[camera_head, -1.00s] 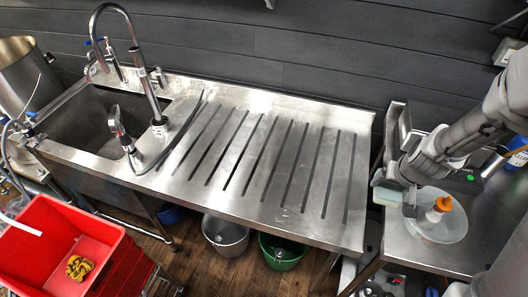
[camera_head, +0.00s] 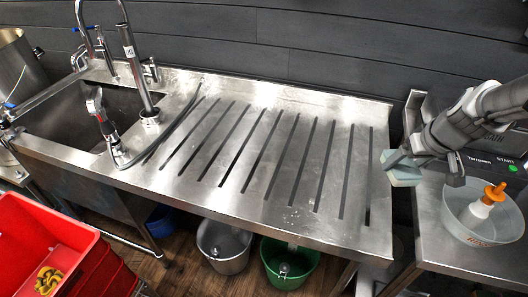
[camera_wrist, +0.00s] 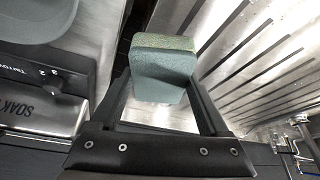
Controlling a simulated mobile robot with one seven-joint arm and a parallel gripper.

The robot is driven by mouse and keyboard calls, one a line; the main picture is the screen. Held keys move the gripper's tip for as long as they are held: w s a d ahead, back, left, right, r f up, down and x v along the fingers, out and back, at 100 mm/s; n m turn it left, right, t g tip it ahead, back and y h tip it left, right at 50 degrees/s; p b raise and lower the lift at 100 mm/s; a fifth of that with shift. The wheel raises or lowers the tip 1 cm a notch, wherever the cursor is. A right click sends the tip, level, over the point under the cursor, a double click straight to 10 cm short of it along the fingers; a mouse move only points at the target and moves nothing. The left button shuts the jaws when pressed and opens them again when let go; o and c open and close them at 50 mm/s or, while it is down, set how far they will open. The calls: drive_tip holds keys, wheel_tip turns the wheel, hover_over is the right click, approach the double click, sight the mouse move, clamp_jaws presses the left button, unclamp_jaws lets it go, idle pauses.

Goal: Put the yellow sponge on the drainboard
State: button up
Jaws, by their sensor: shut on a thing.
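A pale grey-green sponge block (camera_head: 404,172), not clearly yellow, is held in my gripper (camera_head: 418,170). In the wrist view the sponge (camera_wrist: 160,65) sits between the two fingers, its top face slightly more olive. The steel drainboard (camera_head: 340,108) with dark slots lies to the left. In the head view the sponge overlaps the drainboard's right edge, near the gap to the side table; its exact height is hard to tell. The drainboard's slots also show at the right of the wrist view (camera_wrist: 255,65).
The sink (camera_head: 70,115) with a tall faucet is at the left. A clear bowl (camera_head: 462,225) holding an orange-topped bottle (camera_head: 487,205) stands on the right steel table (camera_head: 440,250). A red crate (camera_head: 75,230) is at lower left. The slotted surface is clear.

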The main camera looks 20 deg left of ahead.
drive_tip(key=shift+r+b, duration=0.1)
drive_tip(key=shift+b, duration=0.25)
hover_over(340, 188)
drive_tip(key=s, duration=0.1)
drive_tip(key=f, duration=0.7)
drive_tip(key=shift+s+d, duration=0.2)
drive_tip(key=shift+d, duration=0.15)
drive_tip(key=shift+f+b, duration=0.65)
drive_tip(key=shift+f, duration=1.35)
drive_tip(key=shift+f, duration=0.1)
drive_tip(key=shift+f, duration=0.15)
drive_tip(key=o, duration=1.2)
drive_tip(key=shift+c, duration=0.2)
drive_tip(key=shift+r, duration=0.2)
